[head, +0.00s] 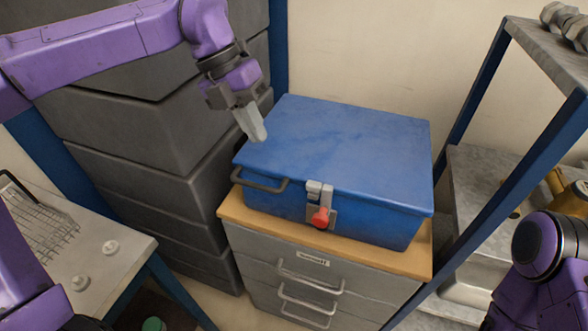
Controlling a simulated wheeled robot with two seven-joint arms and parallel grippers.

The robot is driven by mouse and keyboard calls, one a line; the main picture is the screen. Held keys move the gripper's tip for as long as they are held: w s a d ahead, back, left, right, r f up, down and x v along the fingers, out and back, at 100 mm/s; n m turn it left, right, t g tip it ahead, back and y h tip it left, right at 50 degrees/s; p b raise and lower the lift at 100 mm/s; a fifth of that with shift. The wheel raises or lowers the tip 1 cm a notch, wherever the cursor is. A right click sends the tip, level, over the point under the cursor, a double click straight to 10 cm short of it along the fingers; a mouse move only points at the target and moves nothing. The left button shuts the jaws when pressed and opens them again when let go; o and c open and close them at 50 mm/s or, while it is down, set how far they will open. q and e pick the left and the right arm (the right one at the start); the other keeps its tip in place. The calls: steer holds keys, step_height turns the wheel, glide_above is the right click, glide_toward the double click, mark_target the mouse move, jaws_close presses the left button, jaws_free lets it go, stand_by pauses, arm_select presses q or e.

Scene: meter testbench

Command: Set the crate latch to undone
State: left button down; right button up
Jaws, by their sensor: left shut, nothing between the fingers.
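The blue crate (350,160) stands lid down on a drawer cabinet with a wooden top. Its latch (319,205) is on the front face, a grey metal plate at the lid's edge with a red knob (320,218) at its lower part. A dark handle (259,182) is on the crate's left front. My left gripper (256,134) is shut and empty, pointing down over the lid's left side, up and left of the latch, apart from it. My right arm shows at the lower right, but its gripper is out of view.
The drawer cabinet (290,262) has several metal pulls below the crate. Grey stacked bins (130,130) stand close on the left. A blue-framed shelf (480,190) rises on the right. A table (110,252) with a wire rack (40,228) is at lower left.

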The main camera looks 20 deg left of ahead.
arm_select(q)
steer(key=p+x, duration=0.1)
steer(key=x, duration=0.7)
steer(key=shift+f, duration=0.25)
steer(key=d+p, duration=0.1)
steer(key=d, duration=0.1)
steer(key=d+f, duration=0.1)
steer(key=d, duration=0.1)
steer(key=shift+d+p, duration=0.2)
steer(key=shift+p, duration=0.15)
